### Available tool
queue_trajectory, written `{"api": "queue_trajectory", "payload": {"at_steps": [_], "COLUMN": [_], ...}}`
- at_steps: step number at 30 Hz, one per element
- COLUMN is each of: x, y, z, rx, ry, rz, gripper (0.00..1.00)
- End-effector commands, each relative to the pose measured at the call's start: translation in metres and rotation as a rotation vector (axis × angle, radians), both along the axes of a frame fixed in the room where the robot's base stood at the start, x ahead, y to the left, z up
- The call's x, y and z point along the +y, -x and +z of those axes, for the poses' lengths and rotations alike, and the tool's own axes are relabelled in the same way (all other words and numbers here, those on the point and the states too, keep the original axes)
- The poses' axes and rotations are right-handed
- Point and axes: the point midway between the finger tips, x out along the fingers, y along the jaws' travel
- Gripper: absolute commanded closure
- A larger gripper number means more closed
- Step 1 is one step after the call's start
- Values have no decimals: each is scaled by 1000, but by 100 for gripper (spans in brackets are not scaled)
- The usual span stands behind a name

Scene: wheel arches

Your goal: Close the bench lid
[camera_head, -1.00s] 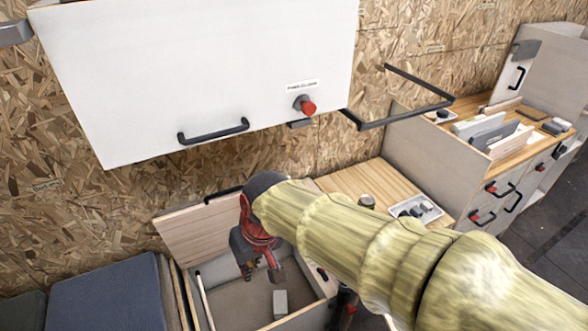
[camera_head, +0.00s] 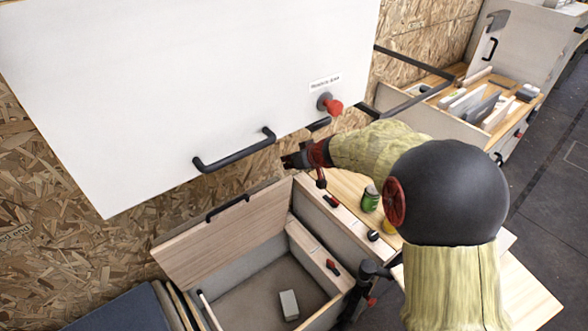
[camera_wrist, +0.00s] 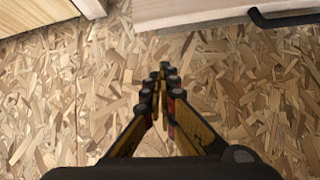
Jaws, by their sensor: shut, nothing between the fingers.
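The bench lid (camera_head: 222,238) is a pale wooden panel with a black bar handle (camera_head: 228,207) along its upper edge. It stands open, tilted back toward the wall, above the open bench box (camera_head: 240,297). A small grey block (camera_head: 289,305) lies on the box floor. My gripper (camera_head: 288,161) is above and to the right of the lid, near the wall and apart from the lid. In the wrist view my gripper (camera_wrist: 163,75) has its fingers together and empty, in front of the chipboard wall. A panel edge with a black handle (camera_wrist: 285,18) shows at that view's top right; I cannot tell which panel it is.
A white overhead cabinet door (camera_head: 180,90) with a black handle and red knob hangs close above my gripper. A wooden counter with a green can (camera_head: 370,198) lies right of the box. Dark blue cushions (camera_head: 125,310) sit at the left.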

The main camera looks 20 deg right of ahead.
Motion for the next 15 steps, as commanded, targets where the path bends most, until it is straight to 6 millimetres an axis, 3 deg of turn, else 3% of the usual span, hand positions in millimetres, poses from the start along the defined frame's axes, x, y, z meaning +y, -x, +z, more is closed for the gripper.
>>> {"api": "queue_trajectory", "payload": {"at_steps": [8, 15], "x": [-2, 6], "y": [-4, -29], "z": [-6, -30], "rx": [-26, -25], "ry": [98, 97], "rz": [75, 75], "gripper": [100, 100]}}
